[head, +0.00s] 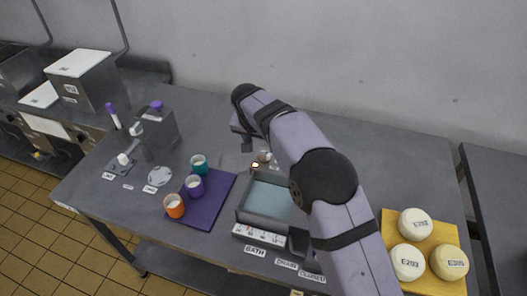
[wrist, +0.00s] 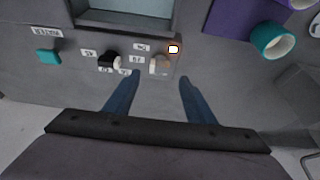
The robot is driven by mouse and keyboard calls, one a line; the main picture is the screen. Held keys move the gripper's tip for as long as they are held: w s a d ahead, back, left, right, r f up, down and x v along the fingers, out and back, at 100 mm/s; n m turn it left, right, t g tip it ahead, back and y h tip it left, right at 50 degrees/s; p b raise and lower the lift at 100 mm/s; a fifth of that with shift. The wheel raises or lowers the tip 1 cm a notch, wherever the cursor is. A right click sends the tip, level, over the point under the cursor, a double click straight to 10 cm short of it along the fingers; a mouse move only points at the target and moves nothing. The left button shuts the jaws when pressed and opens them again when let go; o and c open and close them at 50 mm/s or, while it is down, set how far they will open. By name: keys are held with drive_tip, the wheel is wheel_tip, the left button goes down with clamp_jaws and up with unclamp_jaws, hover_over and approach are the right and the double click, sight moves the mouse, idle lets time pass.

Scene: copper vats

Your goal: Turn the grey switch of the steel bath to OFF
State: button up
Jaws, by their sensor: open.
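The steel bath (head: 243,213) stands in the middle of the table, with pale blue liquid inside; its edge also shows at the top of the wrist view (wrist: 125,17). The grey switch (wrist: 160,66) is beside the bath, with small labels around it too blurred to read surely. A small lamp (wrist: 173,48) by it glows orange-white. In the head view the switch (head: 264,156) shows just behind the bath, partly near my arm. My gripper (wrist: 158,86) is open and empty, its blue fingers apart on either side of the switch, seemingly short of it.
A purple mat (head: 222,205) with orange, purple and teal cups is left of the bath. White round pieces sit on a yellow board (head: 393,228) at right.

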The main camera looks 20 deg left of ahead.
sight(264, 154)
drive_tip(key=shift+p+x, duration=1.2)
drive_tip(key=shift+x, duration=2.05)
drive_tip(key=c, duration=1)
